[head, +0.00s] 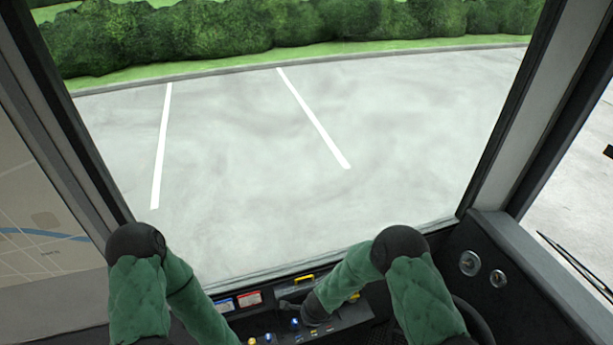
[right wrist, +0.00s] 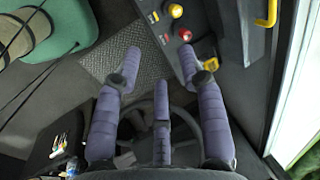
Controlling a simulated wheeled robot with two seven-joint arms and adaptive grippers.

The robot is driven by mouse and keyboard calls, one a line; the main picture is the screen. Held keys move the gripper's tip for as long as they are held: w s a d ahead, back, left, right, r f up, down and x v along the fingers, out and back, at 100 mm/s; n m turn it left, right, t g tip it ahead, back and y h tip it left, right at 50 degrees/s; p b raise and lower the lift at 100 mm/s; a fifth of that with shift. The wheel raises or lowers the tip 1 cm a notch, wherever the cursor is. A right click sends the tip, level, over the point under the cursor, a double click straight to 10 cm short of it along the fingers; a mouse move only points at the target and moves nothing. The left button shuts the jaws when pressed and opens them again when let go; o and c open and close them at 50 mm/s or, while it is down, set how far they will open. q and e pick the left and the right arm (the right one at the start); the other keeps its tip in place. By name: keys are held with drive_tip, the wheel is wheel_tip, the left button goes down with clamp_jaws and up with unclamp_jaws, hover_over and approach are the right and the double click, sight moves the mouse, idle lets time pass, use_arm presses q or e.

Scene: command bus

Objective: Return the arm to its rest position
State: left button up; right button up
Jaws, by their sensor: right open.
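My right arm (head: 410,285) has a green sleeve and a black elbow, and its forearm bends left and down over the control panel (head: 340,322) in the head view. Its dark wrist (head: 314,308) is above the panel. In the right wrist view, my right gripper (right wrist: 160,72) has purple padded fingers spread apart, with nothing between them. It is over a dark steering wheel (right wrist: 183,122), and one fingertip appears close to a red button (right wrist: 184,34). My left arm (head: 138,295) is at the lower left of the head view; its gripper is out of frame.
A yellow button (right wrist: 176,11) and a yellow handle (right wrist: 266,18) are at the top of the right wrist view. A green padded object (right wrist: 58,28) is at upper left. Gauges (head: 470,263) are on the right console. The windshield lies ahead, with a parking lot (head: 230,150) outside.

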drive_tip(key=s+d+f+n+g+y+b, duration=0.1)
drive_tip(key=s+d+f+n+b, duration=0.1)
drive_tip(key=s+f+b, duration=0.4)
drive_tip(key=s+d+f+n+y+b, duration=0.1)
drive_tip(key=s+d+f+n+b, duration=0.2)
drive_tip(key=f+b, duration=0.7)
drive_tip(key=s+d+f+n+g+y+b, duration=0.1)
drive_tip(key=s+d+f+n+b, duration=0.2)
drive_tip(key=s+f+n+b, duration=0.3)
drive_tip(key=s+f+b, duration=0.2)
drive_tip(key=s+b, duration=0.1)
drive_tip(key=s, duration=0.1)
drive_tip(key=shift+s+d+f+g, duration=0.15)
drive_tip(key=shift+s+f+g, duration=0.05)
drive_tip(key=shift+s+g, duration=0.15)
